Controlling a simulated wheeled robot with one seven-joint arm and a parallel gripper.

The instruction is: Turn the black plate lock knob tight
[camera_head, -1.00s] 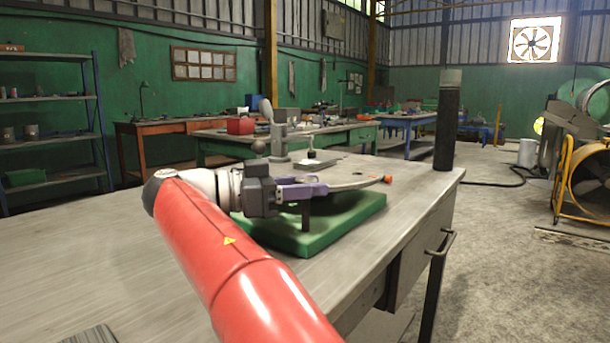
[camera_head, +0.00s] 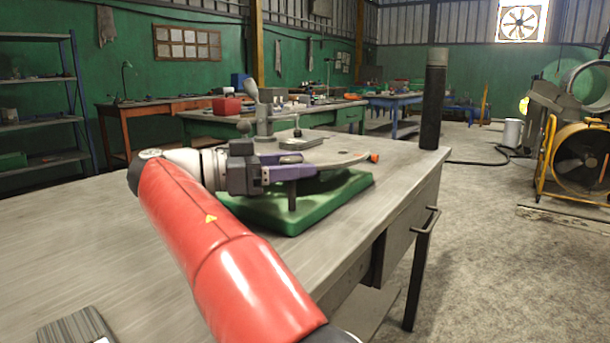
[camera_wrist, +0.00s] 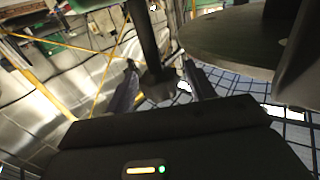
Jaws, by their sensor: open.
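My gripper (camera_head: 290,172) is at the fixture on the bench, its purple fingers pointing right beside a flat curved plate (camera_head: 345,160) with an orange tip. In the wrist view my gripper (camera_wrist: 162,82) is open, its two fingers spread. A dark rod (camera_wrist: 148,35) runs down between them and ends in a dark, blunt piece (camera_wrist: 158,88). This may be the black lock knob; its shape is too dim to be sure. I cannot tell whether the fingers touch it. The round plate (camera_wrist: 230,40) is close on the right of the fingers. My gripper hides part of the fixture in the head view.
The fixture stands on a green base (camera_head: 330,205) on the grey workbench (camera_head: 90,245). A tall black post (camera_head: 433,110) rises at the bench's far right corner. A clamp-like grey device (camera_head: 265,115) stands behind the fixture.

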